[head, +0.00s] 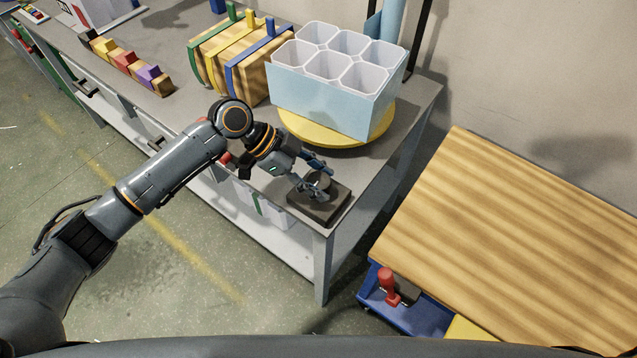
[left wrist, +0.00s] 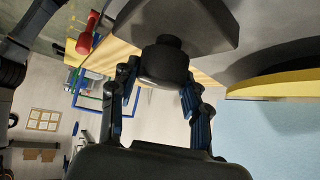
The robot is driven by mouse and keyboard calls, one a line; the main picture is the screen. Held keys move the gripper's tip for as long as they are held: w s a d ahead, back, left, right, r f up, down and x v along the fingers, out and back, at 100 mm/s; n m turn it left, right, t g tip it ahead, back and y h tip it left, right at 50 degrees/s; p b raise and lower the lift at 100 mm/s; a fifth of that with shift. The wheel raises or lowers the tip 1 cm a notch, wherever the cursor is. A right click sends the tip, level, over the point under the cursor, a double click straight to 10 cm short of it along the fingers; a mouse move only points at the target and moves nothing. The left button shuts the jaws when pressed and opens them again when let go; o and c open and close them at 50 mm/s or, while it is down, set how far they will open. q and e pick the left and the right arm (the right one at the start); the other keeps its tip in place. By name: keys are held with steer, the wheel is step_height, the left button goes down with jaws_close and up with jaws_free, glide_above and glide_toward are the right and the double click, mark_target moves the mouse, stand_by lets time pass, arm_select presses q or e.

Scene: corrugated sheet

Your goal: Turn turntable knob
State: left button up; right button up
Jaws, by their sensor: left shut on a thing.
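The knob (head: 320,182) is a dark round knob on a dark square base (head: 325,212) at the near right corner of the grey table. My left gripper (head: 314,187) is at the knob, shut on it. In the left wrist view the black knob (left wrist: 163,62) sits between the two fingers of the left gripper (left wrist: 160,88). The yellow round turntable (head: 305,133) lies on the table behind the knob and carries a light blue box (head: 318,103) with several white compartments. The turntable's edge also shows in the left wrist view (left wrist: 275,86). My right gripper is not in view.
Wooden blocks with coloured straps (head: 240,55) stand left of the turntable. A row of small coloured blocks (head: 130,66) lies farther left. A wooden board (head: 520,240) on a blue frame with a red handle (head: 388,283) stands to the right, with a gap between it and the table.

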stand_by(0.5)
arm_select(q)
steer(key=o, duration=1.2)
steer(key=v, duration=1.2)
steer(key=shift+w, duration=0.1)
steer(key=shift+a, duration=0.1)
